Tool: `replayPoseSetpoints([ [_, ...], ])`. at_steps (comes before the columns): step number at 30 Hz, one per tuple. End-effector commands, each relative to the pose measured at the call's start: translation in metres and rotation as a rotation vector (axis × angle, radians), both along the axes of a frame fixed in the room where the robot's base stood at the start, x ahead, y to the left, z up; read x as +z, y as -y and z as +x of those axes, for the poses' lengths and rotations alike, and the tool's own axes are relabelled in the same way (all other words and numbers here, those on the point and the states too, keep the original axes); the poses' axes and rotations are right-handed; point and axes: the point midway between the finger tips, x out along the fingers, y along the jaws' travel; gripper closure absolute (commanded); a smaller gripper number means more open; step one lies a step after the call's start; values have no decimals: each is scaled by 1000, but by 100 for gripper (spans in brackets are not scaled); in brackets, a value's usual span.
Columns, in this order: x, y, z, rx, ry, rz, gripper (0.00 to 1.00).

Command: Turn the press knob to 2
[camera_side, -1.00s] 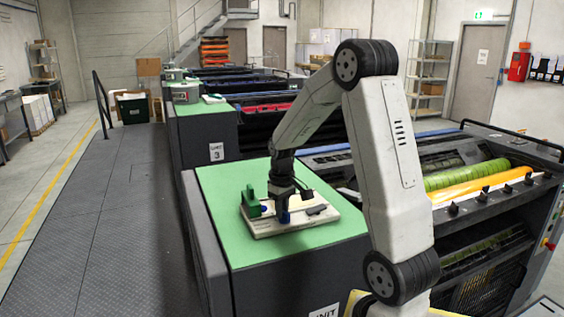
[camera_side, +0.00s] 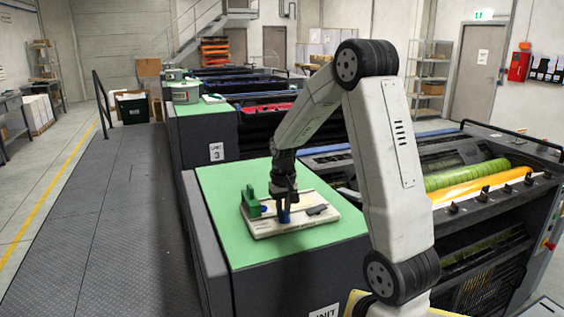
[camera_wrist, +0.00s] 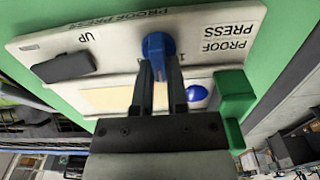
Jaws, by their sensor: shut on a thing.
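The blue press knob (camera_wrist: 158,46) stands on a cream panel marked PROOF PRESS (camera_wrist: 110,35), seen upside down in the wrist view. My gripper (camera_wrist: 160,62) is shut on the knob, one dark finger on each side. A small mark like a 1 shows on the panel beside the knob; other numbers and the knob's pointer cannot be read. In the side view the panel (camera_side: 265,229) lies on the green top of the near unit. There the knob (camera_side: 284,216) shows under my gripper (camera_side: 284,206).
A green block (camera_wrist: 235,95) and a blue round button (camera_wrist: 197,93) are close to the knob. A dark lever (camera_wrist: 63,67) by the word UP lies on the panel's other side. The green unit top (camera_side: 300,255) is clear in front of the panel.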

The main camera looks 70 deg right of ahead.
Motion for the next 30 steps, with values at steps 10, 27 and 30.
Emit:
replayPoseSetpoints([
  [10, 0, 1, 0, 2, 2, -2, 47],
  [27, 26, 1, 1, 2, 4, -4, 47],
  [30, 40, 1, 1, 2, 4, -4, 47],
])
